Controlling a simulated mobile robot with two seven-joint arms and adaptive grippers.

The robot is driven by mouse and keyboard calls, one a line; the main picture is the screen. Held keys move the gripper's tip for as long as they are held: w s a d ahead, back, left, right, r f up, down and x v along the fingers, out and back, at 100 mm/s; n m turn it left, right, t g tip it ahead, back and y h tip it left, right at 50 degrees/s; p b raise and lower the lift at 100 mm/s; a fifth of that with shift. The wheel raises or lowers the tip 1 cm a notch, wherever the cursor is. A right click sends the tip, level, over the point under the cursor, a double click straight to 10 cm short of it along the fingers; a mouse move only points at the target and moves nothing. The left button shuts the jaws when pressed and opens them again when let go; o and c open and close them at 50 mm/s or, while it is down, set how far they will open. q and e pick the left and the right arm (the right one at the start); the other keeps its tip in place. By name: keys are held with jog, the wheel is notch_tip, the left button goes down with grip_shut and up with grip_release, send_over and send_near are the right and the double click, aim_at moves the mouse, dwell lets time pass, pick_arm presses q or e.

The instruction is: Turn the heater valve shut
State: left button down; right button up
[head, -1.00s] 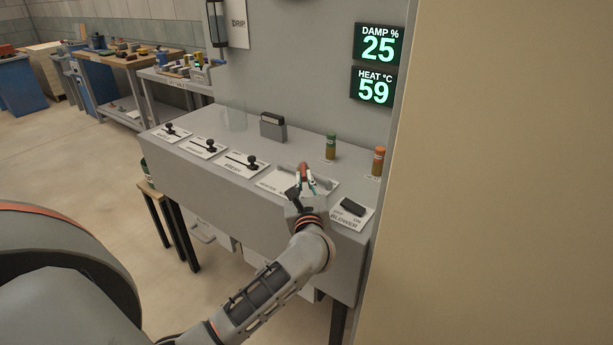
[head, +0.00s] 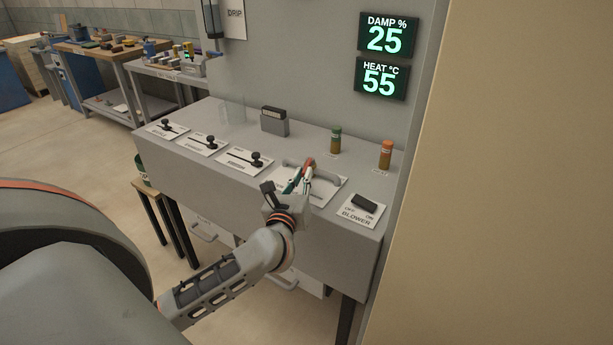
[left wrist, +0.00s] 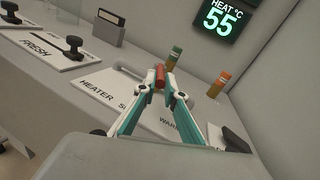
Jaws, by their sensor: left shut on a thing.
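The heater valve's red handle (left wrist: 160,77) stands between my left fingertips in the left wrist view; its top (head: 309,163) also shows in the head view. My left gripper (head: 302,176) is shut on it. The handle is over the white heater plate (head: 330,183), which has a grey curved track behind the gripper. In the left wrist view the plate reads "HEATER" at left and "WARM" at right; the middle word is partly hidden by my fingers. The heat display (head: 381,80) reads 55. My right gripper is not in view.
The blower switch (head: 365,203) is just right of the heater plate. Black-knobbed sliders, the nearest being the fresh lever (head: 256,159), are to the left. A green-capped cylinder (head: 335,141) and an orange one (head: 385,154) stand behind. A tan wall (head: 500,180) closes the right.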

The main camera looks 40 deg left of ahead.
pick_arm(q)
jog(key=h, duration=0.1)
jog(key=a+m+h, duration=0.1)
jog(key=m+h, duration=0.1)
jog(key=shift+s+a+f+t+b, duration=0.15)
jog(key=shift+s+t+b, duration=0.1)
jog(key=shift+t+b, duration=0.15)
jog(key=shift+a+m+h+b, duration=0.45)
jog(key=shift+m+h, duration=0.35)
jog(key=shift+h, duration=0.4)
jog(key=shift+a, duration=0.1)
jog(key=c, duration=2.1)
grip_release()
jog(key=s, duration=1.2)
jog(key=shift+d, duration=0.2)
